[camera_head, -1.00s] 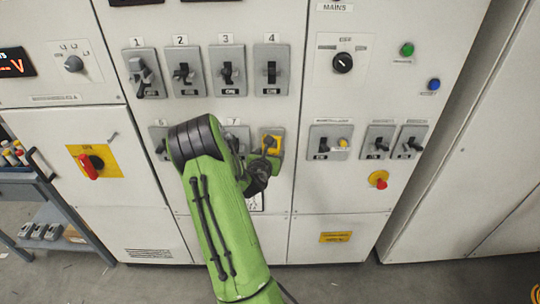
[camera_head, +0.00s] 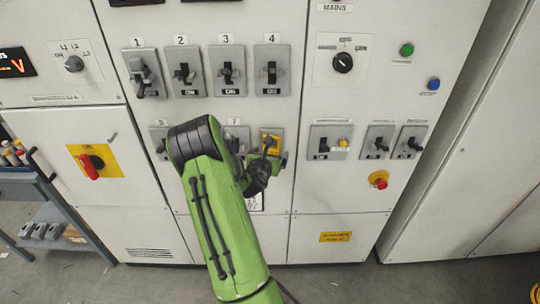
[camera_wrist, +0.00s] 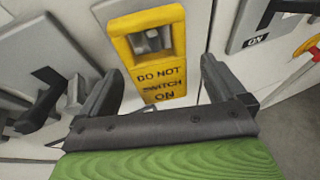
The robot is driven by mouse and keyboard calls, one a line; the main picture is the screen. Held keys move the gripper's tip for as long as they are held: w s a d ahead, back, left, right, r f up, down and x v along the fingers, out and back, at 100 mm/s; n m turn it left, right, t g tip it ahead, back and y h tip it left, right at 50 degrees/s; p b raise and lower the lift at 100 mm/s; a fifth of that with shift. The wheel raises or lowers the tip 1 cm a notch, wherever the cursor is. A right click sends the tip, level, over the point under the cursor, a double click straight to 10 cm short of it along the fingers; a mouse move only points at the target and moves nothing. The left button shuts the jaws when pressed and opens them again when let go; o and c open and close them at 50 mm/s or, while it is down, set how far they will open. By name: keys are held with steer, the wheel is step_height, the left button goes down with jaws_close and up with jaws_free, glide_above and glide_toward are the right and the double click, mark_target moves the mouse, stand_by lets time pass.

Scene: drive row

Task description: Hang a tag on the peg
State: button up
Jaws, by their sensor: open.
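A yellow tag (camera_wrist: 158,78) with the black words "DO NOT SWITCH ON" hangs upright against the panel in the wrist view. A grey metal part (camera_wrist: 151,41) shows through the opening in its upper half; I cannot tell how much of it is the peg. The tag's yellow top also shows in the head view (camera_head: 272,135), at the right end of the lower switch row. My gripper (camera_wrist: 160,70) is open, with one finger on each side of the tag and gaps between. In the head view my gripper (camera_head: 268,160) partly hides the tag.
Lever switches (camera_head: 227,70) stick out above my arm, and more switches (camera_head: 331,142) stand to the right. A red knob on yellow (camera_head: 378,180) is lower right. A grey cart (camera_head: 62,222) stands at the left. The floor in front is clear.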

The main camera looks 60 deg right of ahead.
steer(key=b+v, duration=0.8)
steer(key=v, duration=0.7)
steer(key=shift+a+b, duration=0.4)
steer(key=w+a+f+m+t+y, duration=0.1)
steer(key=w+a+m+t+y, duration=0.25)
steer(key=a+m+y, duration=0.75)
steer(key=s+a+r+m+y, duration=0.1)
steer(key=s+a+m, duration=0.3)
steer(key=a, duration=0.7)
steer(key=s+a+r+m+y, duration=0.1)
steer(key=a+m, duration=0.4)
steer(key=a, duration=0.7)
steer(key=s+r+p, duration=0.1)
steer(key=s, duration=0.1)
steer(key=shift+s+r+g, duration=0.25)
steer(key=shift+s+g, duration=0.1)
